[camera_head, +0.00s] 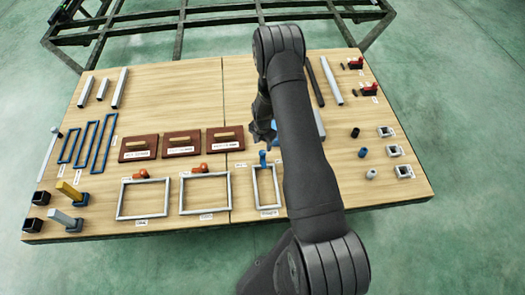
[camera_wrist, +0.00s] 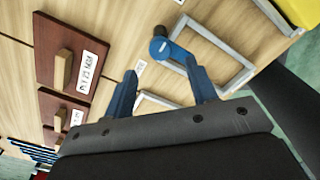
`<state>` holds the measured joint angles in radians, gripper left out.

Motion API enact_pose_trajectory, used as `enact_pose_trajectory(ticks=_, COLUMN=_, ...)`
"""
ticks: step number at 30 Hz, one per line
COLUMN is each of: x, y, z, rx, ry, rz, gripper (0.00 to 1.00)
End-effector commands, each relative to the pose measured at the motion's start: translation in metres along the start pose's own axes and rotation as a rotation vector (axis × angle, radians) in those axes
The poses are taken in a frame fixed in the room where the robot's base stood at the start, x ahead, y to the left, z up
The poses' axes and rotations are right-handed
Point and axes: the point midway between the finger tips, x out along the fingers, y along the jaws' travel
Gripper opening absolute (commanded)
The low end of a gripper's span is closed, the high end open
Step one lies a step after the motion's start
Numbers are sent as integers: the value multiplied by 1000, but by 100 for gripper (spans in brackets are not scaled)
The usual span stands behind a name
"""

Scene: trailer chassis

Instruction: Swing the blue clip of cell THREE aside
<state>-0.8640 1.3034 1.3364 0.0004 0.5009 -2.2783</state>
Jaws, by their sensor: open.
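The blue clip (camera_head: 263,158) stands at the top edge of the narrow light-grey frame (camera_head: 256,190), the rightmost of three frames; its label is too small to read. In the wrist view the blue clip (camera_wrist: 160,47) has a round knob and an arm reaching toward the grey frame (camera_wrist: 226,42). My gripper (camera_head: 267,138) is just above the clip in the head view, beside my dark arm. In the wrist view my gripper (camera_wrist: 162,66) has its two blue fingers apart, with nothing seen between them. The clip appears just beyond the fingertips, nearer the right one; contact cannot be told.
Two wider grey frames (camera_head: 118,198) (camera_head: 180,195) with orange clips (camera_head: 141,174) (camera_head: 199,169) lie to the left. Dark red blocks with wooden handles (camera_head: 182,150) stand behind them. Small grey square pieces (camera_head: 404,172) lie at the right. My arm hides part of the table.

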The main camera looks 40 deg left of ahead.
Motion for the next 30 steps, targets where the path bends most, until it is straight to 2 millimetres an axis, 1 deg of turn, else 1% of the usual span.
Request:
enact_pose_trajectory(ticks=1, x=11, y=-1, z=0, rx=0, ry=1, rz=-2, gripper=52)
enact_pose_trajectory(ticks=3, x=23, y=-1, z=0, rx=0, ry=2, rz=-2, gripper=52)
enact_pose_trajectory(ticks=6, x=38, y=-1, z=0, rx=0, ry=1, rz=-1, gripper=52)
enact_pose_trajectory(ticks=10, x=52, y=0, z=0, rx=0, ry=0, rz=0, gripper=52)
enact_pose_trajectory(ticks=15, x=60, y=0, z=0, rx=0, ry=0, rz=0, gripper=52)
enact_pose_trajectory(ticks=24, x=62, y=0, z=0, rx=0, ry=-1, rz=0, gripper=52)
enact_pose_trajectory(ticks=26, x=62, y=0, z=0, rx=0, ry=-1, rz=0, gripper=40)
enact_pose_trajectory(ticks=30, x=62, y=0, z=0, rx=0, ry=-1, rz=0, gripper=13)
